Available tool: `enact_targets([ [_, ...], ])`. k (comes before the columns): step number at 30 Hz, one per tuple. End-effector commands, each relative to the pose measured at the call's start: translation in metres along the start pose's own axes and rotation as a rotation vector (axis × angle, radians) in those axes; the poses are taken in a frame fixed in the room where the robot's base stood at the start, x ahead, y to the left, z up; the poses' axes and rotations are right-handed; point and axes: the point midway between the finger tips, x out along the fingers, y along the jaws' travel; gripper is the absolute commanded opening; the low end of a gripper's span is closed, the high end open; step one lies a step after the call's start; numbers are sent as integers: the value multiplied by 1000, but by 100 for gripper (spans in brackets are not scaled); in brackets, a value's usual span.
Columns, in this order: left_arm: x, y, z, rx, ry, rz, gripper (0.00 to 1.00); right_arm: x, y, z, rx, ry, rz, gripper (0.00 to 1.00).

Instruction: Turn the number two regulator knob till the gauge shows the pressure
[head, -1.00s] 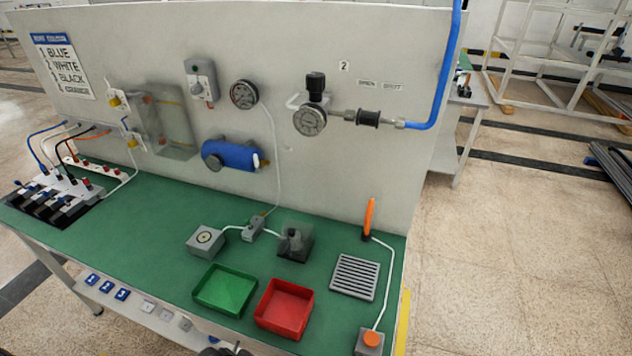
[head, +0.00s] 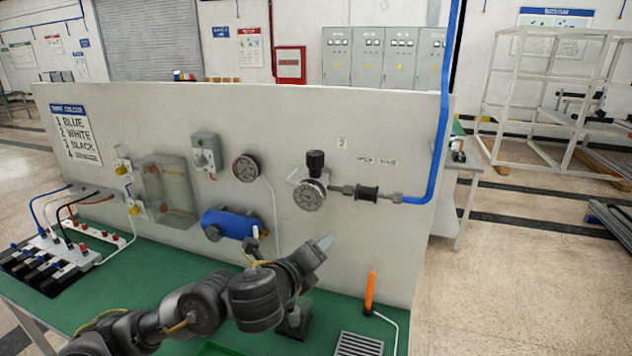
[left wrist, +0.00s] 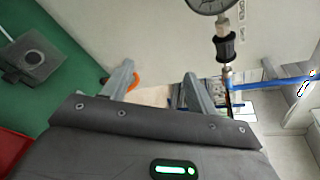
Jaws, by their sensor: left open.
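The number two regulator has a black knob (head: 316,163) on top and a round gauge (head: 309,195) below it, mounted on the grey panel under the label 2 (head: 342,143). The gauge needle is too small to read. My left gripper (head: 324,244) is below the gauge, apart from the knob, with nothing held. In the left wrist view its two fingers (left wrist: 158,88) are spread apart. Part of a gauge (left wrist: 207,4) shows at that view's top edge; the knob is out of that view. My right gripper is not in view.
A black fitting (head: 367,193) and a blue hose (head: 437,130) run right of the gauge. Another gauge (head: 246,167) and a blue tank (head: 232,223) are to the left. An orange stick-like thing (head: 370,291) stands on the green bench. The panel just below the gauge is bare.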

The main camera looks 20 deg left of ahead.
Motion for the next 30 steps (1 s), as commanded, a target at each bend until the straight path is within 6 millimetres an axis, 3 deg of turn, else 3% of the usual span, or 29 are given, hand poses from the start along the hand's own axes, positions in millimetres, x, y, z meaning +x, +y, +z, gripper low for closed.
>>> enact_targets([
  [1,2,-19,24,142,-45,-33,58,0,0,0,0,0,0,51],
  [6,1,-60,84,561,-169,-74,58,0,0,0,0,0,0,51],
  [12,-5,-83,130,832,-266,-58,58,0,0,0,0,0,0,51],
  [16,-7,-87,141,896,-289,-50,58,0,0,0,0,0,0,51],
  [23,-2,-88,143,906,-292,-48,58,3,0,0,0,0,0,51],
  [30,34,-94,151,901,-291,-47,58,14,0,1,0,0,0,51],
])
